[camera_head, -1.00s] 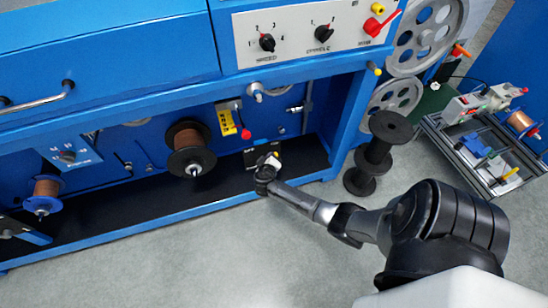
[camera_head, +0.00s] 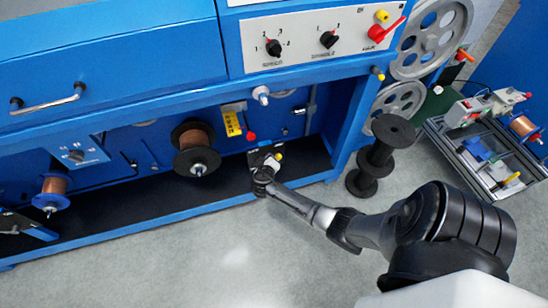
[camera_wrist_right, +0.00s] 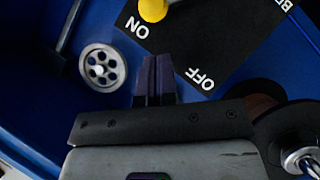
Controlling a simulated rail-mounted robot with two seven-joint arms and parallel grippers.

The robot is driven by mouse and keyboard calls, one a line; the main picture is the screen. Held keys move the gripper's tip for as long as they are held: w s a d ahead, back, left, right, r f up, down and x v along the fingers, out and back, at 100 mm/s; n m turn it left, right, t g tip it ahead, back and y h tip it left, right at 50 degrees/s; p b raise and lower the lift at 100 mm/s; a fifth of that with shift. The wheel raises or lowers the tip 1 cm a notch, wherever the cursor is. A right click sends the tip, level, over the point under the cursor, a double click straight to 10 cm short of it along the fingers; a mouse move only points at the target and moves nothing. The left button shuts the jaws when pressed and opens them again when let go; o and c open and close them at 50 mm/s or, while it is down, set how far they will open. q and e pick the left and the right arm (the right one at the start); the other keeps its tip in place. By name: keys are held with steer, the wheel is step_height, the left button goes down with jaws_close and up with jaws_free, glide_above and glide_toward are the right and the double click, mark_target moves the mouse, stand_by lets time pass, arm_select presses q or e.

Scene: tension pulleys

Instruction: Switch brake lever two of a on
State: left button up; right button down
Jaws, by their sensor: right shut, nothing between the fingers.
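A brake lever with a yellow knob (camera_wrist_right: 153,9) shows at the top of the right wrist view, close to the word ON on a black plate (camera_wrist_right: 225,40). OFF is printed lower right on that plate. Most of the lever's shaft is out of frame. The yellow knob (camera_head: 279,157) also shows low in the machine in the head view. My right gripper (camera_wrist_right: 156,62) is shut and empty, its tips just below the plate, apart from the knob. In the head view my right gripper (camera_head: 264,172) partly covers the plate. My left gripper is out of view.
A copper wire spool (camera_head: 195,140) is left of my right gripper. A red-knobbed lever (camera_head: 251,136) with a yellow label is above it. A blue frame post (camera_head: 352,125) and black stacked spools (camera_head: 375,160) stand to the right. The floor in front is clear.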

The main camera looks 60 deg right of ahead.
arm_select(q)
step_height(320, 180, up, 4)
steer(key=p, duration=0.3)
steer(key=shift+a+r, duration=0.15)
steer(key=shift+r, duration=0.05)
arm_select(e)
steer(key=v, duration=1)
steer(key=shift+w+a, duration=0.15)
steer(key=shift+a, duration=0.15)
steer(key=shift+f, duration=0.15)
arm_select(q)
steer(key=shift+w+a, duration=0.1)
arm_select(e)
steer(key=shift+w, duration=0.1)
